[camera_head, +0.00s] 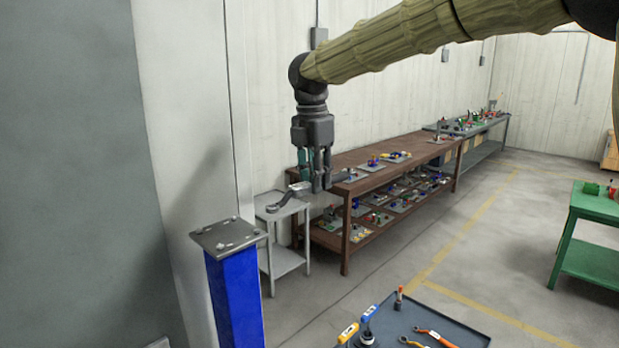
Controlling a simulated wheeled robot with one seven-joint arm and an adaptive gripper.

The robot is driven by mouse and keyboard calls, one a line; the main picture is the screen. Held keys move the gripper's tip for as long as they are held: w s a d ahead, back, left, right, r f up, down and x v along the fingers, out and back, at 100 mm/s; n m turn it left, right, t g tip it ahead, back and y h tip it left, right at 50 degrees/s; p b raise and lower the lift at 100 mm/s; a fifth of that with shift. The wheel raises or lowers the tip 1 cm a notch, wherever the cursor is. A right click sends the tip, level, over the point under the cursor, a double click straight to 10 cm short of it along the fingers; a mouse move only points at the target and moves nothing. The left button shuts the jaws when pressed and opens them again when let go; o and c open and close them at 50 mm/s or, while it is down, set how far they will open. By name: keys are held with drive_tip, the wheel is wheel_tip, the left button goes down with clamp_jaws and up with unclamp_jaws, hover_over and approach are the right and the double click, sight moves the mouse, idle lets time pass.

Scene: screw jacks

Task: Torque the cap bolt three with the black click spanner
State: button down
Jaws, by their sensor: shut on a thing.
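My gripper (318,182) points down in the middle of the head view and is shut on a dark grey spanner (290,195), which I take to be the black click spanner. The spanner's free end reaches down and left, above and right of a blue post (237,300). The post carries a flat grey cap plate (228,234) with several small bolt heads near its edges. No number shows on the bolts, so I cannot tell which is bolt three. The spanner looks apart from the plate, though its exact depth is hard to judge.
A grey side table (285,206) stands behind the spanner, beside a brown two-level workbench (345,268) full of parts. A dark tray (455,325) with several colourful tools is at the bottom right. A green table (590,200) stands far right. A wall is close on the left.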

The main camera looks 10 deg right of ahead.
drive_tip(key=shift+s+a, duration=0.1)
drive_tip(key=shift+s, duration=0.2)
drive_tip(key=s+a+f, duration=0.3)
drive_tip(key=s+a, duration=0.3)
drive_tip(key=a, duration=0.4)
drive_tip(key=n, duration=0.9)
hover_over(234, 217)
drive_tip(key=d, duration=0.1)
drive_tip(key=shift+s+r, duration=0.1)
drive_tip(key=shift+r, duration=0.1)
drive_tip(key=shift+a+n, duration=0.4)
drive_tip(key=shift+a, duration=0.15)
drive_tip(key=shift+w+f, duration=0.2)
drive_tip(key=shift+f, duration=0.55)
